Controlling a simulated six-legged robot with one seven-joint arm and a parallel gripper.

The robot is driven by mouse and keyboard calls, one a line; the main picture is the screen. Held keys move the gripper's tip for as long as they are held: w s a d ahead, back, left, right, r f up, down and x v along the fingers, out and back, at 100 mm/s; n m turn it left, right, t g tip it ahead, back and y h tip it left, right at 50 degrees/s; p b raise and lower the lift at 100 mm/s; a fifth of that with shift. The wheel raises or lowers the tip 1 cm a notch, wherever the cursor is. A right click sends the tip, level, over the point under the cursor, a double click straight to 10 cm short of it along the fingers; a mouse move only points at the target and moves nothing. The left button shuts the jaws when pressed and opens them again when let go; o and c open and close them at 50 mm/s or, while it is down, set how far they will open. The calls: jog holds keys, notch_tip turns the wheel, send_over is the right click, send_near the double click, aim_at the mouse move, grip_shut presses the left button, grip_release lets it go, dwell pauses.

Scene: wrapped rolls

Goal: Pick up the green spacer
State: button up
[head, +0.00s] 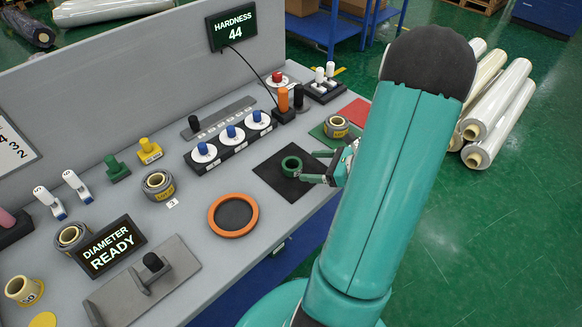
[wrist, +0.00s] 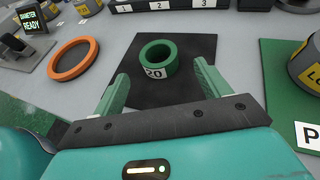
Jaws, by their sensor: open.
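The green spacer (head: 291,165) is a short green ring standing on a black square mat (head: 268,178) on the grey bench. My gripper (head: 312,168) is open and reaches in from the right in the head view. In the wrist view its two green fingers (wrist: 146,92) are spread wide, with the spacer ahead of them and between their lines. The fingers do not touch the spacer.
An orange ring (head: 233,214) lies left of the mat. A green mat (head: 322,135) with a wrapped roll (head: 337,127) is behind and to the right. A row of blue-knobbed dials (head: 231,133) stands behind the black mat. The mat around the spacer is clear.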

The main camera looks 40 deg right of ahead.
aim_at(286, 164)
jog(key=x, duration=0.7)
jog(key=shift+w+a+r, duration=0.1)
jog(key=shift+w+a, duration=0.15)
jog(key=c, duration=1.1)
jog(key=shift+o, duration=0.2)
